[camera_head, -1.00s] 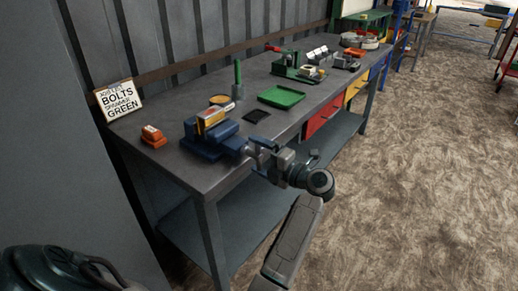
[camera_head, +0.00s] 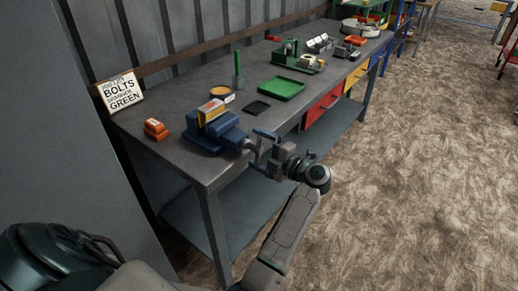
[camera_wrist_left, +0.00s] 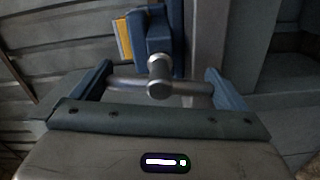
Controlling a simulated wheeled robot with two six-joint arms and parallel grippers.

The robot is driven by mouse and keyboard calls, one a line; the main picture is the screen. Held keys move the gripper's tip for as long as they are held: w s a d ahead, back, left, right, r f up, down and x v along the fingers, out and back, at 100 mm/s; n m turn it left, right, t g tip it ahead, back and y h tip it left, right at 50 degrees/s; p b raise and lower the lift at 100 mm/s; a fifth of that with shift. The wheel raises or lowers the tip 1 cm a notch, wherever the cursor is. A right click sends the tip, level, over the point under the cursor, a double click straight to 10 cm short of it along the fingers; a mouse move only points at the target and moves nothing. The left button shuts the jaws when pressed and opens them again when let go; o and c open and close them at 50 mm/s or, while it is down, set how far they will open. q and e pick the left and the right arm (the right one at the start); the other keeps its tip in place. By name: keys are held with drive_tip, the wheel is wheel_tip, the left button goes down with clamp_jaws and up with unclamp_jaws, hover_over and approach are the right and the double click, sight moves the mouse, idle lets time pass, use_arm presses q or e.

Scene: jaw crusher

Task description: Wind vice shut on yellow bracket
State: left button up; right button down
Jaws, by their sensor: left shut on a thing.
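A blue vice (camera_head: 216,136) stands at the near end of the grey workbench, its screw end facing the right front edge. The yellow bracket (camera_head: 211,110) sits upright at the vice's jaws; it also shows in the left wrist view (camera_wrist_left: 123,42). I cannot tell whether both jaws touch it. My left gripper (camera_head: 260,147) is at the vice's screw end, shut on the vice handle. In the left wrist view, the silver handle bar (camera_wrist_left: 185,87) runs crosswise between the blue fingers, with the screw's round end in the middle. My right gripper is not in view.
On the bench (camera_head: 180,170) are an orange block (camera_head: 156,130), a green tray (camera_head: 282,88), a black pad (camera_head: 257,107) and a green upright post (camera_head: 238,72). A sign (camera_head: 120,92) leans at the back left. Open floor lies right of the bench.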

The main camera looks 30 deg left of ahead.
use_arm(q)
drive_tip(key=o, duration=0.6)
drive_tip(key=shift+f, duration=0.1)
